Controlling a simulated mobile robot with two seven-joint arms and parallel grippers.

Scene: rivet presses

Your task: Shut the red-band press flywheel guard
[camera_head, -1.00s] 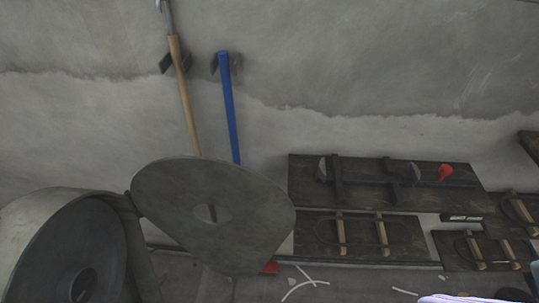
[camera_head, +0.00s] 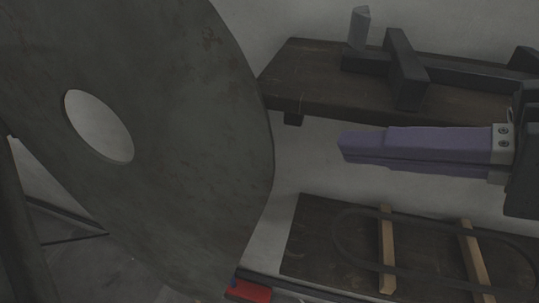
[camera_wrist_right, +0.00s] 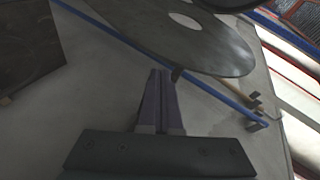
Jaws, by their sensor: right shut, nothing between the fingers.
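The flywheel guard (camera_head: 190,130) is a large, flat grey disc with an oval hole. It fills the left of the head view and stands swung out, with its right edge free. It also shows at the top of the right wrist view (camera_wrist_right: 222,50). My right gripper (camera_head: 345,146) has purple fingers, shut with nothing between them. It points left towards the guard's right edge, with a visible gap in the head view. In the right wrist view the fingertips (camera_wrist_right: 160,76) lie just below the disc's edge. No red band is seen on the press. My left gripper is not in view.
A dark wooden shelf (camera_head: 310,88) with metal brackets is on the wall behind my right gripper. A lower dark board (camera_head: 330,245) with wooden pegs hangs beneath. A red object (camera_head: 250,291) lies low by the guard.

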